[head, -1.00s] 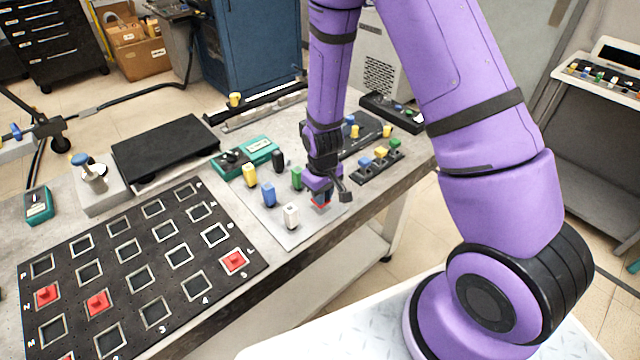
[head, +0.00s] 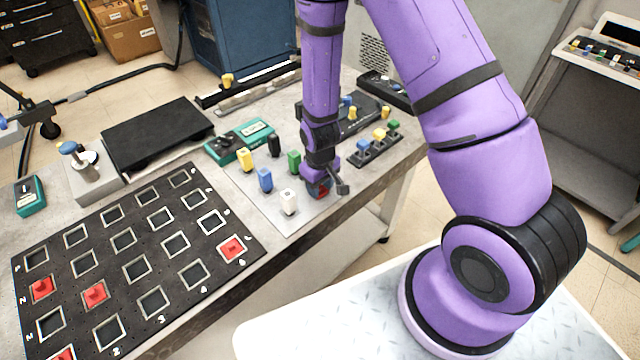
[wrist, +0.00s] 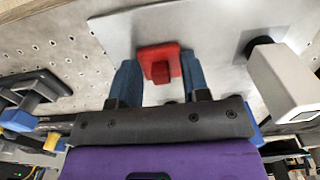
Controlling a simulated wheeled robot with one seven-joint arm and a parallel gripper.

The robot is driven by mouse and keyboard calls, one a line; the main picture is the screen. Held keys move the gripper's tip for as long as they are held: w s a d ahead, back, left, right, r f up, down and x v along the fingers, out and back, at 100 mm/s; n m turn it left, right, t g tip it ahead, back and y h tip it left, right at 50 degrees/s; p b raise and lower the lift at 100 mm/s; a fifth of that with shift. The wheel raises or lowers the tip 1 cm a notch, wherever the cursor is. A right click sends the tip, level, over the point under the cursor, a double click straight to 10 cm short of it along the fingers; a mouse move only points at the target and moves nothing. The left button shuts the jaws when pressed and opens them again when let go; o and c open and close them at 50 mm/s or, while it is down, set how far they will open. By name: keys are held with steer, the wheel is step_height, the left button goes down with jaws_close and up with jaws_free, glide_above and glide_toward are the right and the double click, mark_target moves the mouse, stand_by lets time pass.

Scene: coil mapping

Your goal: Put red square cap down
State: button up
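The red square cap (wrist: 158,62) sits between the two blue-grey fingers of my gripper (wrist: 160,75) in the wrist view, with its small knob facing me. The fingers lie close against both sides of it, with no clear gap. In the head view, my gripper (head: 320,190) is low over the right end of the light grey plate (head: 282,222). Only a bit of the cap's red shows there; my gripper hides the rest. I cannot tell whether the cap touches the plate.
A white block (head: 288,202), a blue block (head: 264,180), a yellow block (head: 245,159), a green block (head: 294,162) and a black block (head: 274,146) stand left of my gripper. A black grid board (head: 140,235) holds several red caps. A small rack (head: 376,150) stands behind right.

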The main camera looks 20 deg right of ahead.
steer(key=shift+r, duration=0.1)
step_height(320, 180, up, 24)
steer(key=s+d+t, duration=0.1)
steer(key=d, duration=0.1)
steer(key=s+d+r+m+t, duration=0.1)
steer(key=s+d+r+t, duration=0.1)
steer(key=s+r, duration=0.7)
steer(key=s+d+r+m+t, duration=0.2)
steer(key=s+r, duration=0.8)
steer(key=r, duration=0.2)
steer(key=shift+s+d+m, duration=0.3)
steer(key=shift+d, duration=0.05)
